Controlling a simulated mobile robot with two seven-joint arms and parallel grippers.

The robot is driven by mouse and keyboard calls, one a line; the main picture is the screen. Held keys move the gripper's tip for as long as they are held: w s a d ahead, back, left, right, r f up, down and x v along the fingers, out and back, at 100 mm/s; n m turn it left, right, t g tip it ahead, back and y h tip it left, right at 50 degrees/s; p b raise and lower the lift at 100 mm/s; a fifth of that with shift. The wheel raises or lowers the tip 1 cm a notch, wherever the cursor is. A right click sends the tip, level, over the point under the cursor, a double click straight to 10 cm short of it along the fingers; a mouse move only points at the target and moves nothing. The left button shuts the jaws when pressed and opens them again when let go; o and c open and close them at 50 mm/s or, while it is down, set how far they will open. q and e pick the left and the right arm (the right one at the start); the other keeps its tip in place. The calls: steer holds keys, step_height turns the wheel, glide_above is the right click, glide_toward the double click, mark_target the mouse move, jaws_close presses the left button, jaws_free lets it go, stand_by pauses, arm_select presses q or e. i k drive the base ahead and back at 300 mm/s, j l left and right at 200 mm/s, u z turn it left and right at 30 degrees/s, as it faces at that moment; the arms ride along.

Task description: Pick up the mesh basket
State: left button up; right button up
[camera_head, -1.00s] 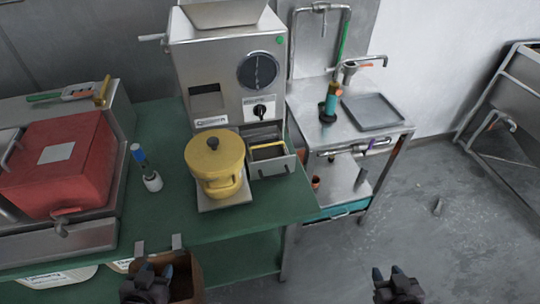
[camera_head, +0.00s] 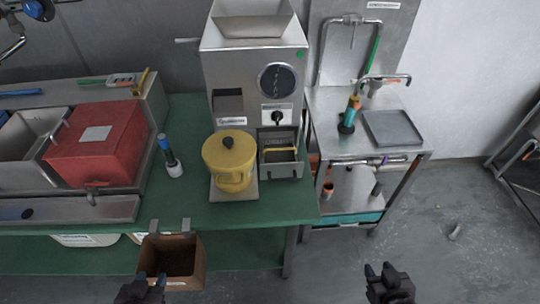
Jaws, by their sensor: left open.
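I cannot make out a mesh basket for sure. A metal drawer (camera_head: 282,170) with a yellow handle (camera_head: 281,152) sits at the lower right of the grinder (camera_head: 255,75); its inside is too small to tell. A yellow lidded pot (camera_head: 229,160) stands beside it, on the grinder's base. My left gripper (camera_head: 148,283) is open at the bottom edge, in front of the brown box (camera_head: 172,262), with no object visible in it. My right gripper (camera_head: 380,270) is at the bottom right over the floor, away from the objects; its jaw opening is unclear.
The green table (camera_head: 190,205) carries a red box (camera_head: 98,145) in a metal sink unit at left and a blue-topped brush (camera_head: 170,158). The brown box hangs on the table's front edge. At right is a metal stand with a grey tray (camera_head: 392,128). Floor at right is mostly clear.

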mark_target(280, 155)
steer(key=l+u, duration=0.35)
steer(key=k+l+u, duration=0.1)
steer(key=l+u, duration=1.05)
steer(key=l, duration=0.15)
steer(key=l+u, duration=0.4)
steer(key=k+l+u, duration=0.2)
steer(key=l+u, duration=0.2)
steer(key=l, duration=0.1)
